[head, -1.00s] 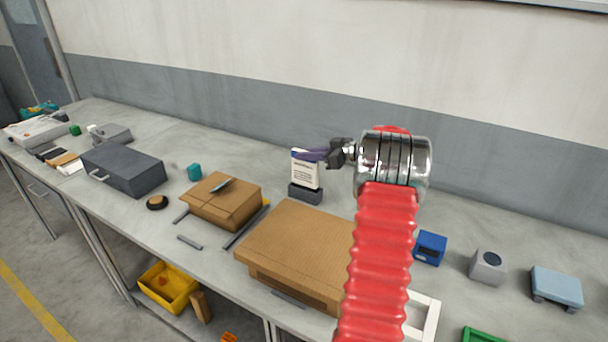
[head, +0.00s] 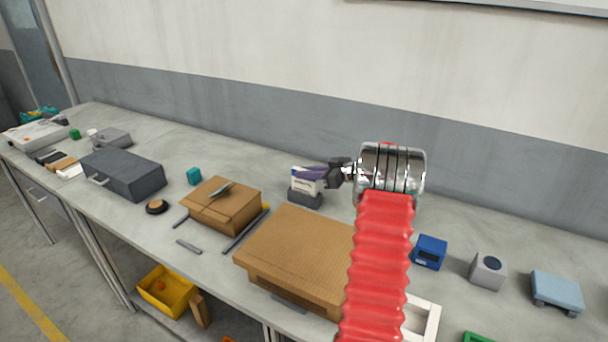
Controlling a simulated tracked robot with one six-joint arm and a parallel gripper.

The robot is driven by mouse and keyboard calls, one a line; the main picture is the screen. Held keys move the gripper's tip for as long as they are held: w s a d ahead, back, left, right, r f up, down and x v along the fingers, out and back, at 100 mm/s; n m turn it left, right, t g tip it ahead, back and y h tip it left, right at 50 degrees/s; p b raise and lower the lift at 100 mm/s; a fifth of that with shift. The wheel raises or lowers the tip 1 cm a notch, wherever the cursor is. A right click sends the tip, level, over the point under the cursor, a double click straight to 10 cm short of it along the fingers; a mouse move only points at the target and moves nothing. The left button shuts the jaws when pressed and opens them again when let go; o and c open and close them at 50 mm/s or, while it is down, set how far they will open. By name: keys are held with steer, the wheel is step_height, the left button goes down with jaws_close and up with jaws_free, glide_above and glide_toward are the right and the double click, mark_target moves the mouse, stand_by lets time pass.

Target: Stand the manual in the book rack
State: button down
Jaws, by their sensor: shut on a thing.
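The manual (head: 309,185), a white booklet with dark print and some blue at its top, stands upright in the head view. The finger hides the middle of the manual. The dark grey book rack (head: 305,199) is on the bench directly below. The manual's lower part is hidden by the rack's front, so it appears to be down in the rack. I cannot see whether it touches the bottom.
A large cardboard box (head: 290,250) stands in front of the rack, and a smaller one (head: 222,207) to its left. A blue device (head: 430,252) and a grey one (head: 487,270) lie to the right. The bench behind the rack is clear up to the wall.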

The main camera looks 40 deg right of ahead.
steer(key=c, duration=1.7)
jaws_free()
steer(key=shift+f, duration=0.1)
steer(key=v, duration=1.2)
steer(key=shift+w, duration=0.1)
